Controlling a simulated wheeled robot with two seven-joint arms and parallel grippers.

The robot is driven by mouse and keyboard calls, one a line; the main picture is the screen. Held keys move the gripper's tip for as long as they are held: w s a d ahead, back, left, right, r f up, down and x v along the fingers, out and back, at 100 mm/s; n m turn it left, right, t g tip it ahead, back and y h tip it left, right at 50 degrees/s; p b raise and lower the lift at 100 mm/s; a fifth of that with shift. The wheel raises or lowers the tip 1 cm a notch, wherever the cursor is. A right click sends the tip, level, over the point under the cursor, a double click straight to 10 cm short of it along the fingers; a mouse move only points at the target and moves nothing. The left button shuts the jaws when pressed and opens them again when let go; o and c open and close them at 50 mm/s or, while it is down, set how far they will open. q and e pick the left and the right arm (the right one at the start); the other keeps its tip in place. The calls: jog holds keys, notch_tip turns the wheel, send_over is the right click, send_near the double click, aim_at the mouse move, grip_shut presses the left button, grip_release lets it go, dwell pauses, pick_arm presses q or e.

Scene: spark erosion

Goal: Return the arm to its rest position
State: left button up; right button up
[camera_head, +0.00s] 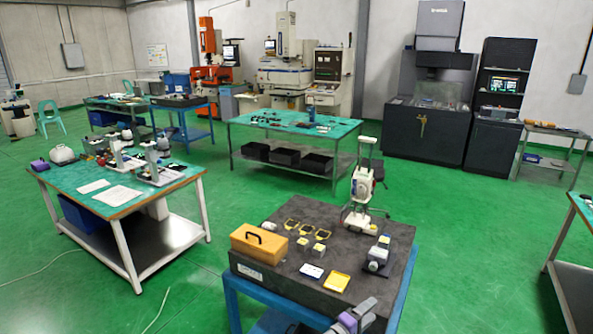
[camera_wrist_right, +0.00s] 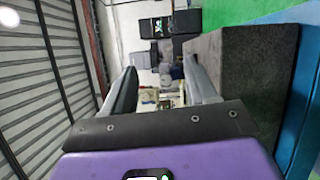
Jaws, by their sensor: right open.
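My right gripper (camera_head: 357,313) shows at the bottom edge of the head view, at the near edge of the dark granite plate (camera_head: 285,292). In the right wrist view its two fingers (camera_wrist_right: 160,78) stand apart with nothing between them. The purple gripper body fills the bottom of that view. The side of the granite plate (camera_wrist_right: 243,65) lies to the right of the fingers, and they appear clear of it. My left gripper is not in view.
On the plate are a yellow box (camera_head: 258,245), a white-and-grey instrument on a stand (camera_head: 361,190), a yellow-and-white card (camera_head: 336,281), a blue-edged card (camera_head: 312,270) and small blocks. A green-topped bench (camera_head: 150,192) stands left. Green floor (camera_head: 465,245) is clear at right.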

notch_tip(320, 180, down, 11)
jog(key=s+d+m+y+b, duration=0.1)
jog(key=s+d+y+b, duration=0.1)
jog(key=s+d+y, duration=0.15)
jog(key=s+a+f+m+g+y+b, duration=0.1)
jog(key=s+a+f+m+g+y, duration=0.1)
jog(key=s+f+y, duration=0.4)
jog(key=s+a+f+m+g+y+b, duration=0.1)
jog(key=s+a+f+m+g, duration=0.1)
jog(key=s+f, duration=0.45)
pick_arm(q)
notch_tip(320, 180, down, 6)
jog(key=b, duration=0.2)
pick_arm(e)
jog(key=s+a+f+m+g+y, duration=0.1)
jog(key=s+a+m+g+y, duration=0.2)
jog(key=s, duration=0.8)
jog(key=s+a+f+m+g+y, duration=0.2)
jog(key=s+a+m+g+y, duration=0.1)
jog(key=s+a, duration=0.5)
jog(key=s+g+y, duration=0.1)
jog(key=s+y, duration=0.1)
jog(key=s, duration=0.1)
jog(key=shift+s+a+f, duration=0.15)
jog(key=shift+a+f, duration=0.1)
